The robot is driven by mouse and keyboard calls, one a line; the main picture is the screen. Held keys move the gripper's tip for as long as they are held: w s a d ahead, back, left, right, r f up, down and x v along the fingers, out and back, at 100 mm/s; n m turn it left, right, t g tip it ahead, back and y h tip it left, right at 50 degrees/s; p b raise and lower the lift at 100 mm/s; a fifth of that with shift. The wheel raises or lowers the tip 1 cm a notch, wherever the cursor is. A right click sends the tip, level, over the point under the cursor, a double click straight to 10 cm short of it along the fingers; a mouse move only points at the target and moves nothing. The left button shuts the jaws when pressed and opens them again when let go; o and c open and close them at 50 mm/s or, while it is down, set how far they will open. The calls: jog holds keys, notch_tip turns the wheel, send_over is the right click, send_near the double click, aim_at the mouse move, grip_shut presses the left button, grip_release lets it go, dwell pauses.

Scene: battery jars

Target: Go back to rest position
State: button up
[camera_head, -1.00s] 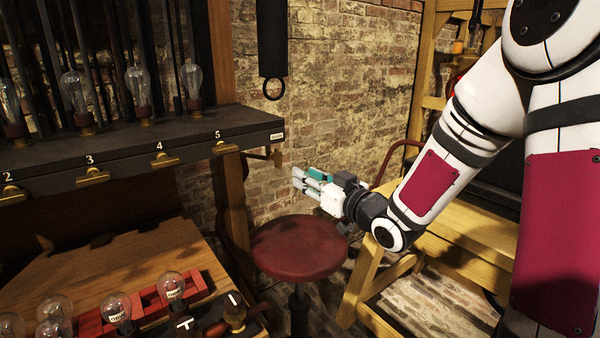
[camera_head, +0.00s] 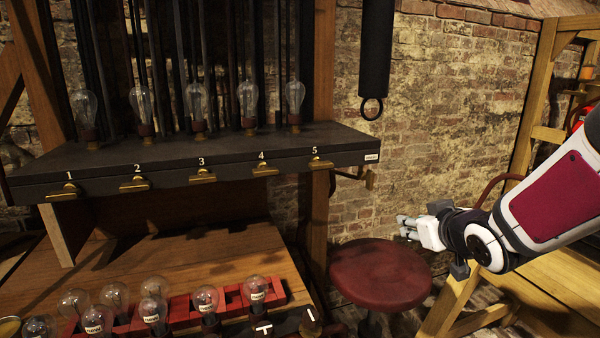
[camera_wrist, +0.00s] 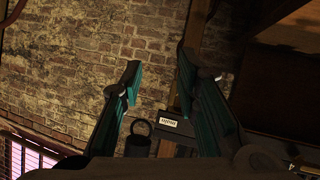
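My gripper (camera_head: 408,228) is on the right in the head view, above the red round stool (camera_head: 381,276) and in front of the brick wall. It holds nothing. In the wrist view its two teal-lined fingers (camera_wrist: 160,85) stand wide apart with only wall and shelf edge between and beyond them.
A red rack (camera_head: 233,302) with several bulbs stands on the wooden bench (camera_head: 180,250) at lower left. A wooden frame (camera_head: 535,90) stands at right.

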jog(key=s+a+m+g, duration=0.15)
jog(key=s+g, duration=0.25)
jog(key=s, duration=0.8)
jog(key=s+a+m+g, duration=0.1)
jog(key=s+a+g, duration=0.15)
jog(key=s, duration=0.95)
jog(key=s+a+m+g, duration=0.15)
jog(key=s+g, duration=0.35)
jog(key=s, duration=0.7)
notch_tip(320, 180, up, 14)
jog(key=n+t+p, duration=0.1)
jog(key=t+p, duration=0.2)
jog(key=p, duration=0.9)
jog(key=shift+d+p, duration=0.15)
jog(key=shift+p, duration=0.15)
